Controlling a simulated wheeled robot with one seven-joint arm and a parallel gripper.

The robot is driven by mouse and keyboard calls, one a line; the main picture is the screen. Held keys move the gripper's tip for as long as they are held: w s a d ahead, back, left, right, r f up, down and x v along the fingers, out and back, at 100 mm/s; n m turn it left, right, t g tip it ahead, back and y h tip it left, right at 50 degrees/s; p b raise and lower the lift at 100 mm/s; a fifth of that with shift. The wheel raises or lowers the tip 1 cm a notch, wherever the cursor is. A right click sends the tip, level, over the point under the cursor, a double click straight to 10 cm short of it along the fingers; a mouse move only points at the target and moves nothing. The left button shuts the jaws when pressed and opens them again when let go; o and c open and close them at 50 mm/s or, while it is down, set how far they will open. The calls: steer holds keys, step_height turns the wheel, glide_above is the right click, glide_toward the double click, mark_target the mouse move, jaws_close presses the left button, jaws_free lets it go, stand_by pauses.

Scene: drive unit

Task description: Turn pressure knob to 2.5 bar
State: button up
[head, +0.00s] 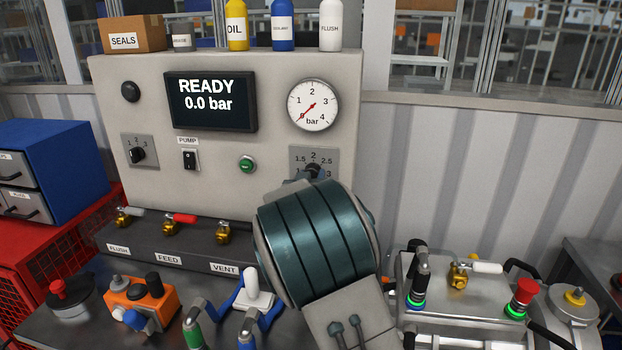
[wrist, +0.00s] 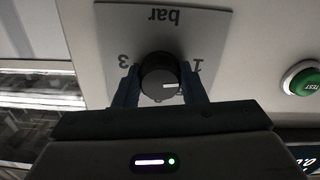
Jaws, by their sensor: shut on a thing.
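The black pressure knob (wrist: 158,72) sits on a grey dial plate (wrist: 200,22), which appears upside down in the wrist view. Its white pointer line faces right, toward the 1 side. My gripper (wrist: 162,90) is shut on the knob, one dark finger on each side. In the head view the dial plate (head: 327,157) shows 1.5, 2, 2.5 and 3. The knob (head: 313,169) is partly hidden there behind my wrist. The round gauge (head: 313,104) has its red needle at the lower left, near 0. The display (head: 211,101) reads READY 0.0 bar.
A green button (head: 247,164), a pump switch (head: 189,159) and another selector knob (head: 137,155) are left of the dial. Valves (head: 223,233) line the ledge below. Bottles and a SEALS box (head: 131,36) stand on top.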

steer(key=shift+a+r+m+b, duration=0.1)
steer(key=shift+m+b, duration=5.8)
steer(key=shift+m, duration=1.45)
steer(key=shift+a+r+m+b, duration=0.1)
steer(key=shift+m+b, duration=5.8)
steer(key=shift+m, duration=1.45)
steer(key=shift+d, duration=0.1)
steer(key=o, duration=1)
